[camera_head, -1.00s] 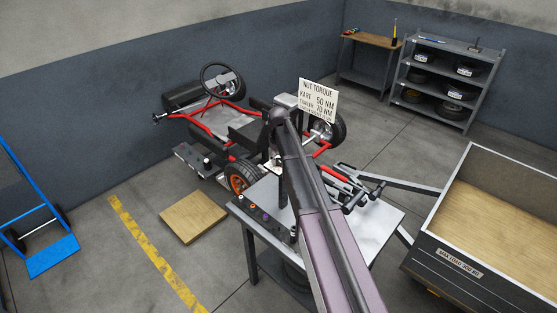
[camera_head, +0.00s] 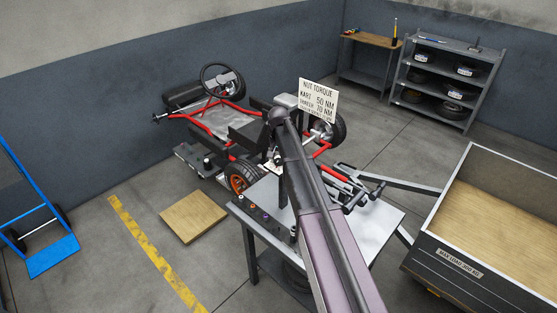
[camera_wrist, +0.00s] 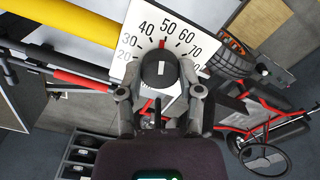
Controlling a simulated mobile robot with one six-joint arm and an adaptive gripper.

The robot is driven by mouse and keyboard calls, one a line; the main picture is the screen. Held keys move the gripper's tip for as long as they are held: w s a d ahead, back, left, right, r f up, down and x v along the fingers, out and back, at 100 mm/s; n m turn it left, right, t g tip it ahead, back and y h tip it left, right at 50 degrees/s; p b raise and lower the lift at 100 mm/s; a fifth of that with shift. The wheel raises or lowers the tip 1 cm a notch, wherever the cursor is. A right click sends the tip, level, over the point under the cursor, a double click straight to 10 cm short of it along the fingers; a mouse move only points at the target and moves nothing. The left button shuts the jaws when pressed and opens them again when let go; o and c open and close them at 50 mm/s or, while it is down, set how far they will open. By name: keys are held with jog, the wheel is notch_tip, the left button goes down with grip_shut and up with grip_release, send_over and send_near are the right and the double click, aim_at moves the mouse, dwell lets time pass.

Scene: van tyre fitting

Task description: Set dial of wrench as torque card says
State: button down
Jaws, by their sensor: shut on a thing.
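The torque card (camera_head: 318,98) stands upright behind my arm in the head view. It reads "NUT TORQUE", with kart 50 NM and a second line of 70 NM. In the wrist view a white dial plate (camera_wrist: 137,47) carries numbers from 20 to 70 and beyond. Its black knob (camera_wrist: 159,72) has a white mark, and a red pointer (camera_wrist: 162,43) shows between 40 and 50, nearer 50. My gripper (camera_wrist: 160,94) is shut on the knob, one finger on each side.
The metal table (camera_head: 372,235) holds small coloured parts along its left edge. A red-framed kart (camera_head: 215,120) is behind it, with an orange-rimmed wheel (camera_head: 240,178) close to the table. A trailer (camera_head: 470,255) stands right. A wooden board (camera_head: 193,216) lies on open floor left.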

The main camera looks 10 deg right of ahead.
jog(key=shift+s+m, duration=0.1)
jog(key=shift+m, duration=0.4)
jog(key=shift+c, duration=1.3)
grip_release()
